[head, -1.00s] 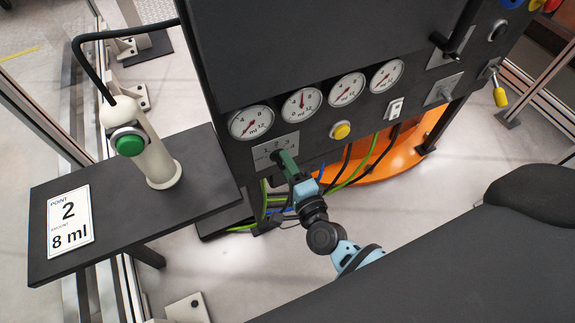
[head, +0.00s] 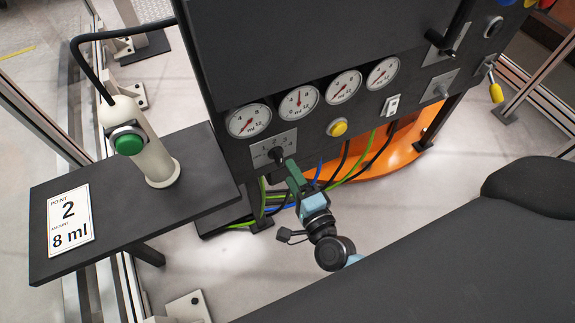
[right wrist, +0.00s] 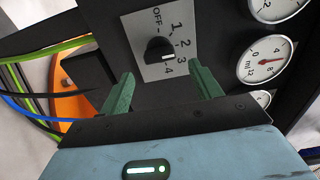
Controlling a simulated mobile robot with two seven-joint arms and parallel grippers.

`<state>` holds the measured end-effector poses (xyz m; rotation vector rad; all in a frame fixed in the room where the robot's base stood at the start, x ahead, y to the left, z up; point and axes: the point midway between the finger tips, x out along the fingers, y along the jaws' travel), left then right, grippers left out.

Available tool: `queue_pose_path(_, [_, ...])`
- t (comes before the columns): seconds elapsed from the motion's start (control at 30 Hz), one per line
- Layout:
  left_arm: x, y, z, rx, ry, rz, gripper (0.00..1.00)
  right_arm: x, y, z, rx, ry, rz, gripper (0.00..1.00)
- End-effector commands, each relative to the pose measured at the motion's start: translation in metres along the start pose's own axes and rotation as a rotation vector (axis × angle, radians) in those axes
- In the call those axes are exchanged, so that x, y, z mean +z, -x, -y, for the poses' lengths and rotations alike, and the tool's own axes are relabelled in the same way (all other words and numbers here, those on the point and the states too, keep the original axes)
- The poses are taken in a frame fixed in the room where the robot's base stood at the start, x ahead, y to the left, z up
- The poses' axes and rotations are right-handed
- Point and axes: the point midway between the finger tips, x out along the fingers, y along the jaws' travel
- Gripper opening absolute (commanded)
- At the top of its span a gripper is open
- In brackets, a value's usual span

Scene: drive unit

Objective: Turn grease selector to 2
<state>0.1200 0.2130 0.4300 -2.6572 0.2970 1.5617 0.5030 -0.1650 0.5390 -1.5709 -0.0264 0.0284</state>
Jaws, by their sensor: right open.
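The grease selector is a black knob (head: 277,153) on a pale plate (head: 262,158) under the left gauges. In the right wrist view the knob (right wrist: 158,49) sits on the plate marked OFF, 1, 2, 3, 4. A white mark shows on the knob's lower right side; I cannot tell surely which number it points at. My right gripper (head: 292,168) has green fingers and is just in front of the knob, apart from it. In the right wrist view the gripper (right wrist: 162,84) is open and empty, the knob beyond its fingertips. My left gripper is not in view.
Several round gauges (head: 299,101) line the panel above the selector, with a yellow button (head: 337,127) to its right. A side table (head: 120,225) carries a card (head: 69,222) reading point 2, 8 ml, and a grease handle with green button (head: 129,144). Cables (head: 345,172) hang below.

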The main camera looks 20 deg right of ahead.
Motion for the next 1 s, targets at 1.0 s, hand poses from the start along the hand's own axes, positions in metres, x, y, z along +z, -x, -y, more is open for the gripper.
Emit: queue_pose_path(1.0, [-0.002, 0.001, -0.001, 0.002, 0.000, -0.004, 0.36, 0.000, 0.035, 0.000, 0.000, 0.000, -0.001, 0.64])
